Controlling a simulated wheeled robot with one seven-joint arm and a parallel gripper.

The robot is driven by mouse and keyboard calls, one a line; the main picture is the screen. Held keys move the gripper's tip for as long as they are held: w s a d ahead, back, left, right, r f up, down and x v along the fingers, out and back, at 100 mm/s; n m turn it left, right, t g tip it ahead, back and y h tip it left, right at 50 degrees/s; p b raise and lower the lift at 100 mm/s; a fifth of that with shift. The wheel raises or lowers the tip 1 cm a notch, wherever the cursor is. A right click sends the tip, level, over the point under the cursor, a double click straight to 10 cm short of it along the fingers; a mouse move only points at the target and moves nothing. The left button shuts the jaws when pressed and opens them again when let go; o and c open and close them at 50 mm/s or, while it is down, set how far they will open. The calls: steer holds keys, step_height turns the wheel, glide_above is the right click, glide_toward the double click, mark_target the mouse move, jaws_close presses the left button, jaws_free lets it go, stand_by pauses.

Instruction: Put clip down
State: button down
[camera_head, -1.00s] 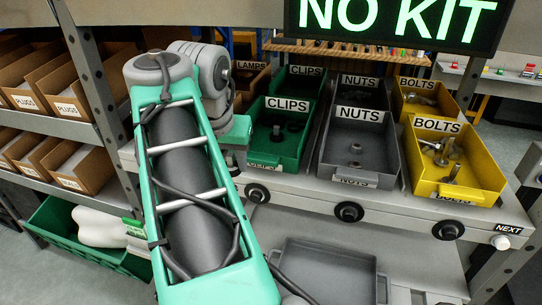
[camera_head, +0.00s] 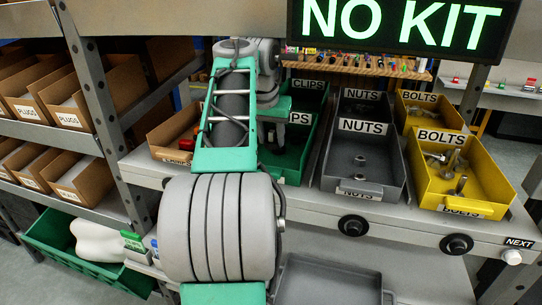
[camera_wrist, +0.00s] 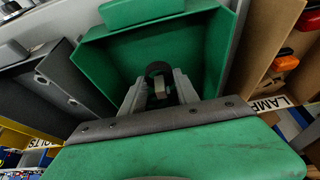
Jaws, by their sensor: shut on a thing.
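In the wrist view my gripper (camera_wrist: 160,85) is shut on a dark, ring-shaped clip (camera_wrist: 157,68). The gripper points into a green bin (camera_wrist: 205,50), and the clip shows against its bare green inside. I cannot tell whether the clip touches the bin floor. In the head view my arm covers much of the front green clips bin (camera_head: 292,168), and only part of its label shows. The clip is hidden there. Another green clips bin (camera_head: 308,84) stands behind it.
Grey nuts bins (camera_head: 395,160) and yellow bolts bins (camera_head: 490,190) stand to the right. A cardboard lamps bin (camera_head: 165,155) is close on the left; it also shows in the wrist view (camera_wrist: 255,75). A grey tray (camera_head: 330,290) lies below. A lit sign (camera_head: 400,25) reads NO KIT.

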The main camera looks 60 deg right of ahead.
mark_target(272, 164)
steer(key=shift+a+f, duration=0.15)
steer(key=shift+f, duration=0.5)
steer(key=shift+f+b, duration=0.8)
steer(key=shift+f, duration=1.55)
steer(key=shift+f, duration=0.2)
steer(key=c, duration=0.9)
jaws_free()
